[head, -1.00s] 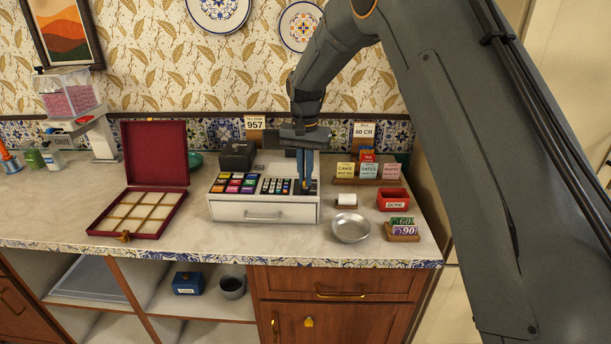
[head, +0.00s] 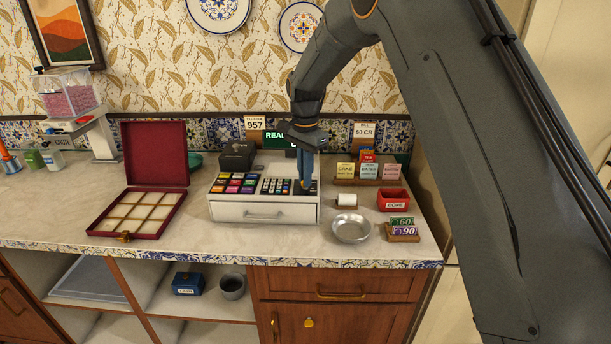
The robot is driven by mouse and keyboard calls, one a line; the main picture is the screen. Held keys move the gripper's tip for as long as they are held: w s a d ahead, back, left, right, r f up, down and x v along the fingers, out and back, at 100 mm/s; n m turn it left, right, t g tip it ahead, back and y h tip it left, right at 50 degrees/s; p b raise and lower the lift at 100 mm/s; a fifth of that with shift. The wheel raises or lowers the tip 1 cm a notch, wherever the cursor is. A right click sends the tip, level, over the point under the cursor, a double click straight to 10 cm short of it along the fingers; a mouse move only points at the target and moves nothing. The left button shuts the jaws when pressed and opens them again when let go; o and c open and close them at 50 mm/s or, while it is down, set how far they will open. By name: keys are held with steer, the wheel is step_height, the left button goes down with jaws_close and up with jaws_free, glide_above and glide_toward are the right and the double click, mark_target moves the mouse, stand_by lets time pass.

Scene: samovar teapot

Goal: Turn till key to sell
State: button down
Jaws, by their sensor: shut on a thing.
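The white till (head: 263,208) stands on the counter with its drawer shut, coloured keys on the left and dark keys in the middle. My gripper (head: 304,187) points down at the right end of the till's key panel. Its blue fingers are shut at the spot where the till key would be. The key itself is hidden by the fingers. A green lit display (head: 275,138) behind my wrist shows letters starting "REA"; the rest is covered by my arm.
An open dark red box (head: 110,222) with compartments lies left of the till. A metal dish (head: 351,229), a paper roll (head: 347,201), a red "DONE" tray (head: 393,200) and card holders (head: 368,172) stand to the right. Bare counter lies in front.

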steer(key=shift+w+r, duration=0.1)
steer(key=c, duration=1.9)
jaws_free()
steer(key=shift+r+b, duration=1.15)
steer(key=shift+r, duration=2.7)
steer(key=s+d+f+n, duration=0.3)
steer(key=s+d, duration=0.3)
steer(key=s, duration=0.4)
steer(key=s+d+f+n, duration=0.3)
steer(key=s+d, duration=0.4)
steer(key=s, duration=0.4)
steer(key=s+d+f+n+t, duration=0.1)
steer(key=s+d+f+n, duration=0.2)
steer(key=s+d, duration=0.3)
steer(key=shift+s+d+f, duration=0.1)
steer(key=shift+s+f, duration=0.2)
steer(key=shift+s, duration=0.6)
steer(key=shift+s+d+f, duration=0.15)
steer(key=shift+s+f, duration=0.1)
steer(key=shift+s, duration=0.6)
steer(key=shift+s+d+f, duration=0.1)
steer(key=shift+s+f, duration=0.2)
steer(key=shift+s, duration=0.6)
